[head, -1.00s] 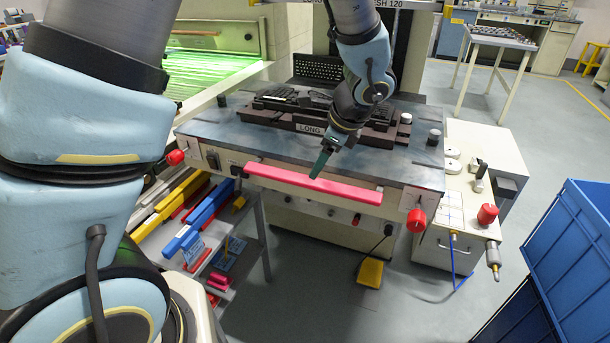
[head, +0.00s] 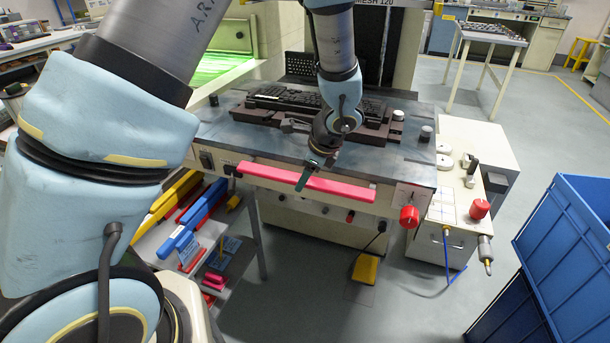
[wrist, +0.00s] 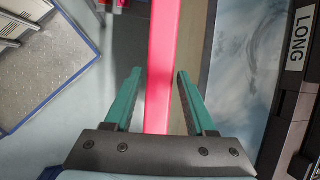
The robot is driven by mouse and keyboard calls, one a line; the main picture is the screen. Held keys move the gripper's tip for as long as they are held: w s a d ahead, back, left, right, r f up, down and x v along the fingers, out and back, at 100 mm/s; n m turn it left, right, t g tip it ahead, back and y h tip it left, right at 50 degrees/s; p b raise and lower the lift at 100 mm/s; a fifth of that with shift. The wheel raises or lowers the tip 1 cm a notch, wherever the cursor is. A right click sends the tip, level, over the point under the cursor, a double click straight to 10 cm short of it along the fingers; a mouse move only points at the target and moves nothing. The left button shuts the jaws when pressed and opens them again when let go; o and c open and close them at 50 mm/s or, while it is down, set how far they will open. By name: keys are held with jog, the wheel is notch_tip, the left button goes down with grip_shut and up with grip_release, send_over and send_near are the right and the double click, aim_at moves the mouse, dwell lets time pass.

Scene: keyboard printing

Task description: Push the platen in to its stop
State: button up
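The platen (head: 395,160) is a grey-blue plate on the printing machine, bearing a dark fixture (head: 370,138) with a black keyboard (head: 283,96). A long pink-red bar (head: 340,188) runs along its front edge. My gripper (head: 303,184) is at the bar, left of its middle, pointing down. In the wrist view my gripper (wrist: 159,72) is open, its green fingers on either side of the bar (wrist: 164,40) with gaps on both sides. I cannot tell how deep the fingers reach. The platen (wrist: 238,80) and a "LONG" label show at the right there.
Red knobs (head: 409,216) stick out at the machine's front. A shelf of coloured bars (head: 190,235) is below left. A yellow pedal (head: 366,268) lies on the floor. Blue bins (head: 575,245) stand at the right. Floor between pedal and bins is open.

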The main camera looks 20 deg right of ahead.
grip_shut()
dwell(1.1)
